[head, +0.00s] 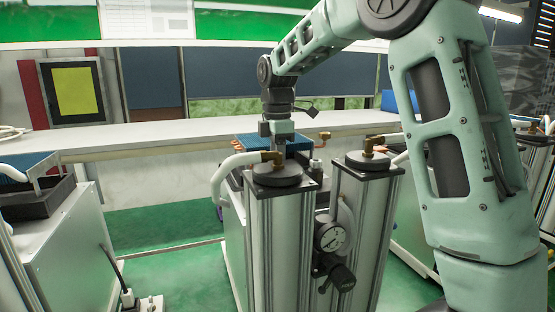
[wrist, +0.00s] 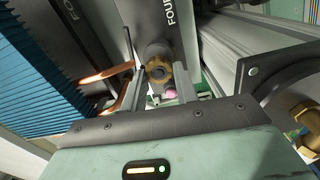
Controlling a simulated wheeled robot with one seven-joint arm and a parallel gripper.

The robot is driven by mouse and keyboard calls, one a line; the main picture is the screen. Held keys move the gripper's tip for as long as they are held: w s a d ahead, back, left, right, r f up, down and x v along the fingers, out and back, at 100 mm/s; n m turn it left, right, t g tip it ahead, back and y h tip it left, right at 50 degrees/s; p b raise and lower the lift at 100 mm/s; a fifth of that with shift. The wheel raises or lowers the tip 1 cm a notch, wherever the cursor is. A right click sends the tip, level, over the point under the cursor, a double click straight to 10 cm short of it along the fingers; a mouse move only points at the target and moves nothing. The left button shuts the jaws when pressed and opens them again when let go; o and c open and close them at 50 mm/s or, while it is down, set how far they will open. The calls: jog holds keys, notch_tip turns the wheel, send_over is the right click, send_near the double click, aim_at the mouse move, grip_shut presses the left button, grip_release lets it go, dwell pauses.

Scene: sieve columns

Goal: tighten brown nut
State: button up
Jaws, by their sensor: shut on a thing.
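The brown nut (wrist: 158,73) shows in the wrist view as a brass-brown ring around a grey pipe end. It sits between the two fingertips of my gripper (wrist: 161,80). My gripper is shut on it, with one finger on each side. In the head view my gripper (head: 278,142) points down behind the top of the left sieve column (head: 275,225). The nut is hidden there by the column top and its brass elbow fitting.
A second column (head: 368,170) stands close to the right, with a pressure gauge (head: 332,237) between them. A blue finned block (wrist: 45,70) and copper pipe (wrist: 103,76) lie left of the fingers in the wrist view. A white bench (head: 180,133) runs behind.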

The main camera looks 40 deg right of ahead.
jog(key=m+p, duration=0.1)
jog(key=m, duration=0.2)
jog(key=shift+r, duration=0.15)
jog(key=m, duration=0.4)
jog(key=shift+w+p, duration=0.1)
jog(key=shift+p, duration=0.2)
jog(key=m, duration=0.3)
jog(key=shift+d+m+p, duration=0.1)
jog(key=shift+m+p, duration=0.25)
jog(key=shift+m, duration=0.05)
jog(key=m, duration=0.3)
jog(key=shift+d+m+p, duration=0.1)
jog(key=shift+m+p, duration=0.2)
jog(key=m+p, duration=0.1)
jog(key=m, duration=0.9)
jog(key=shift+d+m+p, duration=0.2)
jog(key=shift+m+p, duration=0.2)
jog(key=o, duration=1)
